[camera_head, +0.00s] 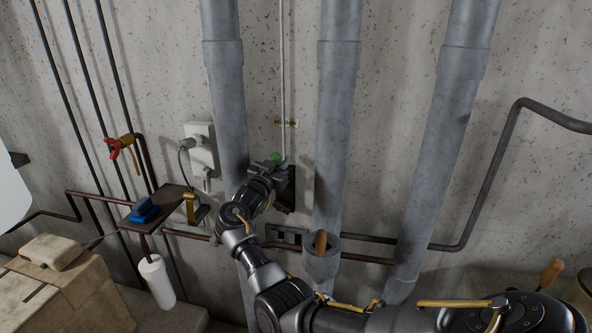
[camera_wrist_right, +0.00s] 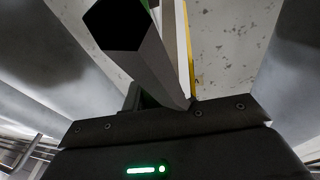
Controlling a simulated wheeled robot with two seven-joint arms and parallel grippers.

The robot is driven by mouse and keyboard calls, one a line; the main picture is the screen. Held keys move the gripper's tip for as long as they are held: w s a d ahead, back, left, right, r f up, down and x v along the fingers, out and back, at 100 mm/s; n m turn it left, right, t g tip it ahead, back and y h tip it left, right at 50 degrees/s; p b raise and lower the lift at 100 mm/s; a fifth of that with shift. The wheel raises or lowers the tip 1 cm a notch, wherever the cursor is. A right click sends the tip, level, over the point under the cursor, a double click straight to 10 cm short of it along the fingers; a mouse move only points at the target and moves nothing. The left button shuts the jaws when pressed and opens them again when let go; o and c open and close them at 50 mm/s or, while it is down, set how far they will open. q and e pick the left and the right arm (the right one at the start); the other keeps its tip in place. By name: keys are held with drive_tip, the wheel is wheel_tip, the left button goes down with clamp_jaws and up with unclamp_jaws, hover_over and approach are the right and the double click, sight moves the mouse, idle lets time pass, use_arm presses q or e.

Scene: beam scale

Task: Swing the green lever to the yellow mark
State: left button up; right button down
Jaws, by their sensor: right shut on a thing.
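My left gripper is in neither view.
Thick grey pipes (camera_head: 338,90) stand on both sides of the lever. A white wall box (camera_head: 201,148), a red-handled valve (camera_head: 118,146) and a shelf with a blue thing (camera_head: 143,210) are to the left.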

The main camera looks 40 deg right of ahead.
drive_tip(key=s+a+f+t+h+b, duration=0.1)
drive_tip(key=a+h+b, duration=0.1)
drive_tip(key=b, duration=0.3)
drive_tip(key=shift+s+f+m, duration=0.3)
drive_tip(key=shift+f+m, duration=0.05)
drive_tip(key=shift+m, duration=0.05)
drive_tip(key=shift+s+a+r+h+b, duration=0.1)
drive_tip(key=shift+h+b, duration=0.2)
drive_tip(key=shift+h, duration=0.1)
drive_tip(key=c, duration=1.1)
unclamp_jaws()
drive_tip(key=shift+r, duration=0.1)
